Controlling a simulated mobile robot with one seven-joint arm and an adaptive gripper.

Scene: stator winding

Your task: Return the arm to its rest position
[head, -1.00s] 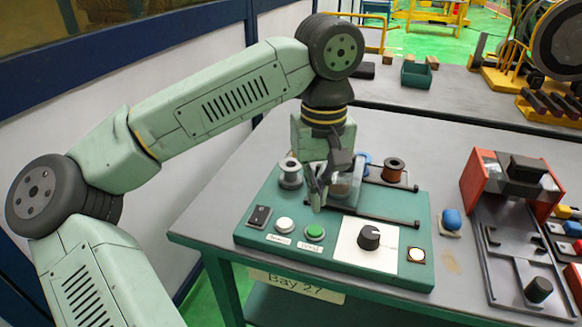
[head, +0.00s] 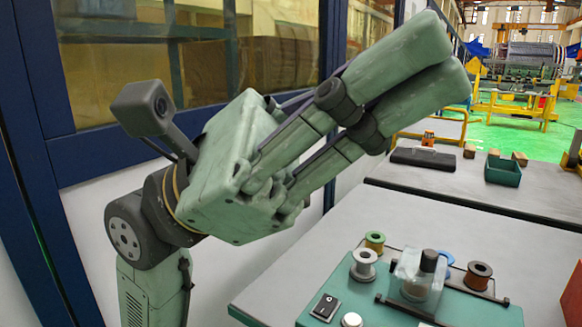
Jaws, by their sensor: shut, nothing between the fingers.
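My gripper (head: 428,77) is raised high and large in the head view, in front of the window and the wall. Its two pale green fingers lie together, pointing up and to the right, shut and empty. A grey camera (head: 148,107) on a stalk sticks up from my wrist. The green winding station (head: 350,283) sits on the grey table at the bottom right, well apart from my gripper. It carries a clear cover (head: 408,278) around a black-topped part, a silver spool (head: 363,265), a copper-brown spool (head: 478,275) and a black switch (head: 326,307). Its front part is cut off by the frame.
The near table (head: 440,220) is bare behind the station. A second table behind it holds a dark flat case (head: 423,158), a green bin (head: 503,171) and small brown blocks. A blue-framed window wall (head: 90,160) stands behind my arm on the left.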

